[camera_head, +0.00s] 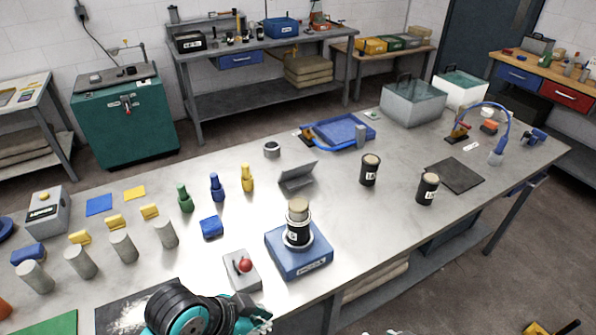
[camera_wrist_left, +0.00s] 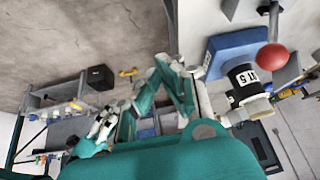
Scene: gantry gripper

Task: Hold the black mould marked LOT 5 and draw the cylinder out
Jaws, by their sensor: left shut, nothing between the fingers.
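The black mould (camera_head: 296,241) stands upright on a blue block (camera_head: 299,257), with a tan cylinder (camera_head: 298,209) protruding from its top. In the left wrist view, the mould (camera_wrist_left: 242,82) shows a white label, partly readable as "OT 5", and the cylinder (camera_wrist_left: 247,110) protrudes from one end. My left gripper (camera_head: 262,313) is at the table's front edge, in front of the mould and to its left, apart from it. It is shut and empty. Parts of my right arm seem to show in the left wrist view, but I cannot make out its fingers.
A grey box with a red-ball lever (camera_head: 244,266) stands close left of the blue block. Two more black moulds (camera_head: 369,172) (camera_head: 427,190) stand to the right, near a dark mat (camera_head: 455,175). A grey angled stand (camera_head: 297,178) is behind. The table right of the block is clear.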

